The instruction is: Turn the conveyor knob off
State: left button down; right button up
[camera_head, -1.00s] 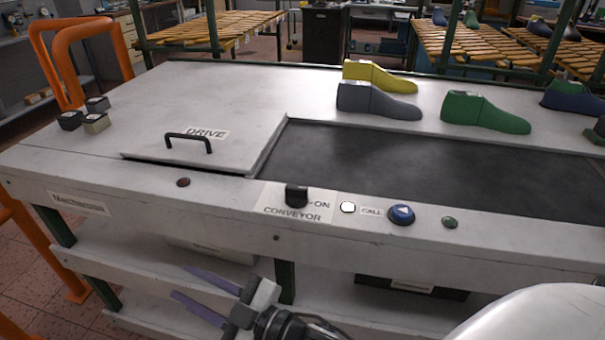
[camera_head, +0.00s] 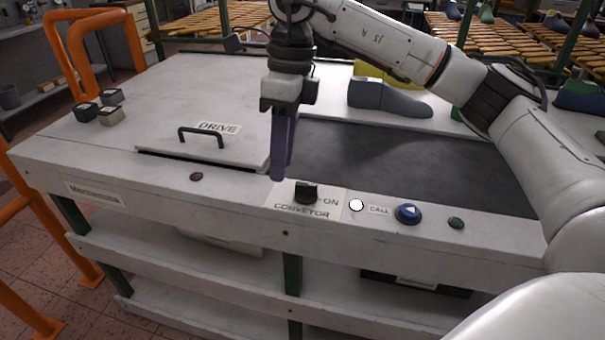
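The black conveyor knob (camera_head: 306,191) sits on a white label plate marked "CONVEYOR" and "ON" on the front rail of the bench. My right gripper (camera_head: 282,177) points down, its purple fingertips just left of the knob and a little behind it in the picture. Its fingers overlap in this view, so I cannot tell whether they are open or shut. No object shows in them. I cannot tell whether they touch the bench top. My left gripper is not in view.
A white button (camera_head: 356,205), a blue button (camera_head: 408,213) and a green button (camera_head: 456,223) lie right of the knob. A red button (camera_head: 196,176) lies left. A handled drive cover (camera_head: 160,133) and grey shoe last (camera_head: 388,98) are behind.

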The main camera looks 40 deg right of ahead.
notch_tip(320, 180, up, 3)
jog(key=h, duration=0.2)
send_over(306, 184)
jog(key=shift+m, duration=0.4)
notch_tip(306, 184, down, 10)
jog(key=shift+f, duration=0.1)
grip_shut()
